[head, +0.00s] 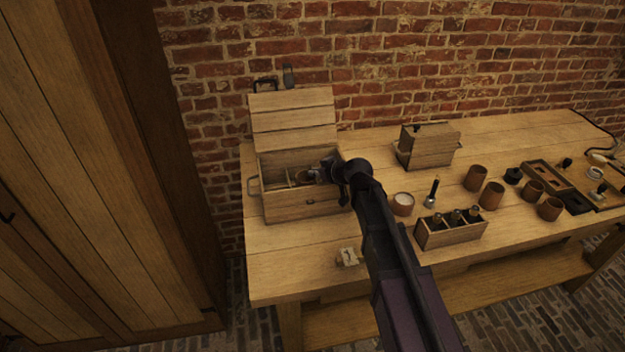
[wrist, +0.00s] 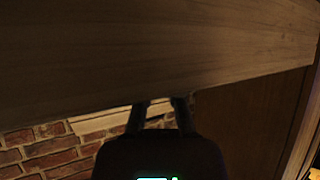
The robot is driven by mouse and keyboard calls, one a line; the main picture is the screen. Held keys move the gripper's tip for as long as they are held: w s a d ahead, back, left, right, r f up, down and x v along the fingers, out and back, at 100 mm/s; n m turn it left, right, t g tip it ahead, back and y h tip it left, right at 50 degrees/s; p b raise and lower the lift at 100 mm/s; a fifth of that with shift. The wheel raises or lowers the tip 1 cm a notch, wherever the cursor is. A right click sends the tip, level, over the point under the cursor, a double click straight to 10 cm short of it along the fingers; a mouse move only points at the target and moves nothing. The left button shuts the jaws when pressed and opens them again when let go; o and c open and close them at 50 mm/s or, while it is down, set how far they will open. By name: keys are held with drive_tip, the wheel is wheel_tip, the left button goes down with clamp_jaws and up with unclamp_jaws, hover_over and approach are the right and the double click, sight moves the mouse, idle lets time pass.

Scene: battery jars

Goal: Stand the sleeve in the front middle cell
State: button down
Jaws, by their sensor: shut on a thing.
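An open wooden box (head: 303,208) with its lid (head: 292,118) tilted up stands at the left of the bench. Thin dividers (head: 291,180) make cells inside it; its front wall and my arm hide most of the cells. My gripper (head: 318,174) is over the right part of the box, low at the opening. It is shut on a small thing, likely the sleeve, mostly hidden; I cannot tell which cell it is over. In the wrist view my gripper's fingers (wrist: 160,102) are close to a broad wooden board, and the held thing is not clear.
A small latch-like block (head: 347,257) lies in front of the box. To the right stand a pale-topped jar (head: 402,204), a bottle rack (head: 450,233), a closed wooden box (head: 428,146) and several brown cups (head: 475,178). A tall cabinet (head: 100,180) is at left.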

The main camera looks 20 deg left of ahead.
drive_tip(key=shift+f+b, duration=0.45)
drive_tip(key=shift+f, duration=0.3)
drive_tip(key=shift+f, duration=0.2)
drive_tip(key=shift+s+d+f+b, duration=0.15)
drive_tip(key=shift+s+f+b, duration=0.15)
drive_tip(key=shift+b, duration=0.35)
drive_tip(key=shift+r, duration=0.1)
drive_tip(key=c, duration=0.8)
unclamp_jaws()
drive_tip(key=shift+s, duration=0.1)
drive_tip(key=shift+r, duration=0.1)
